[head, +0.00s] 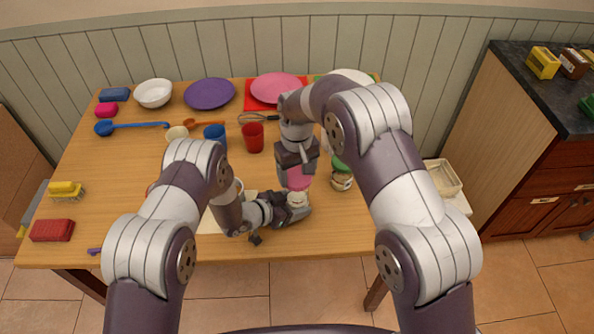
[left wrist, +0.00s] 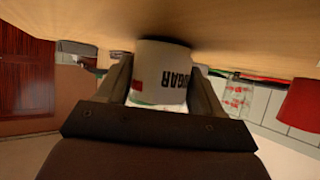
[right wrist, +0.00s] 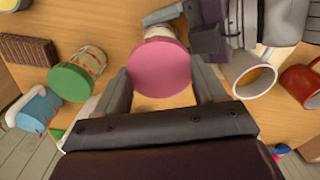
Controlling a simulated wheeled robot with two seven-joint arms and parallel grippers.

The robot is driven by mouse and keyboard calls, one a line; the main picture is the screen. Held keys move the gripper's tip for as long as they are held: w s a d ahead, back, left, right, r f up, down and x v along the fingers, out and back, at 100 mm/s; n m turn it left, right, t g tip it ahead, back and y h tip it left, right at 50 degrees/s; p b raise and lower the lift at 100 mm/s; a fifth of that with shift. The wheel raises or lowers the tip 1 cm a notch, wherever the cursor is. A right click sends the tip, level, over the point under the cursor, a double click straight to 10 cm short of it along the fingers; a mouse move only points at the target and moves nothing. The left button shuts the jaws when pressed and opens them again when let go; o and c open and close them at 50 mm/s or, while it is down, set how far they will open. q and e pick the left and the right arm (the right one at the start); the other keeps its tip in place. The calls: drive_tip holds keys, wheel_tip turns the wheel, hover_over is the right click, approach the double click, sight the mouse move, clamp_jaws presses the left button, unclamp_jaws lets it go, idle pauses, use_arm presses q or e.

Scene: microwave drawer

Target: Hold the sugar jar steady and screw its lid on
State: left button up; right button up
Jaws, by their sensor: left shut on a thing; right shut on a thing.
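The sugar jar (head: 297,201) stands upright near the table's front edge. My left gripper (head: 291,209) is shut on its body from the side. In the left wrist view the white jar (left wrist: 163,72) sits between both fingers, its SUGAR label upside down. My right gripper (head: 297,174) points down above the jar, shut on the pink lid (head: 298,182). In the right wrist view the round pink lid (right wrist: 160,68) lies between the fingertips and hides most of the jar. The lid is right over the jar's top; I cannot tell whether they touch.
A green-lidded jar (right wrist: 68,82) stands close beside, right of the grippers in the head view. A red cup (head: 252,137) and a blue cup (head: 215,134) stand behind. Plates, including a purple one (head: 210,94), line the back.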

sight(297, 199)
drive_tip(key=shift+s+f, duration=0.1)
drive_tip(key=shift+f, duration=1.6)
idle(2.6)
